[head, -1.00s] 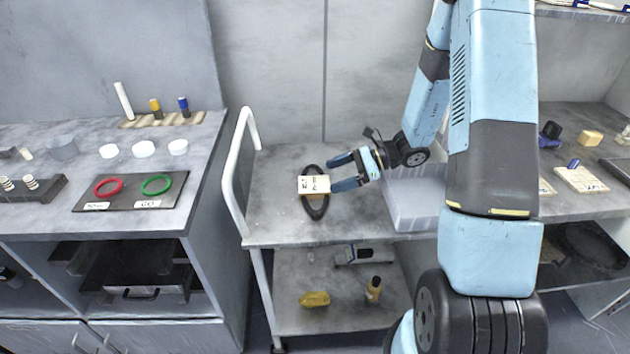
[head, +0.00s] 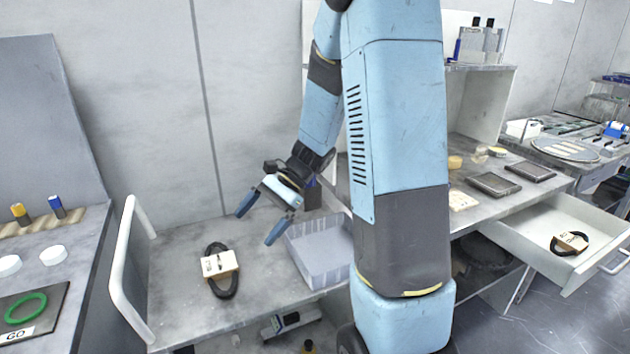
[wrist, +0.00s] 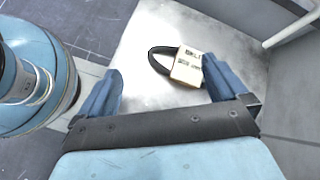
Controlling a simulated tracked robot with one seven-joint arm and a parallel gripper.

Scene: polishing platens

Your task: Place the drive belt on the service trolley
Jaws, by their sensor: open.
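A black drive belt (head: 226,287) with a cream label lies flat on the top of the service trolley (head: 180,318). It also shows in the wrist view (wrist: 158,62), lying ahead of and between my fingers. My gripper (head: 259,221) is open and empty, raised above the trolley top, up and to the right of that belt in the head view and apart from it. A second black belt (head: 587,243) with a label lies in an open white drawer (head: 540,262) at the right.
A grey open bin (head: 325,262) stands on the trolley's right part, below my gripper. The trolley's white handle (head: 122,262) rises at its left end. A bench with a green ring (head: 42,303) is at the left. The bench (head: 493,211) behind the drawer carries dark flat pads.

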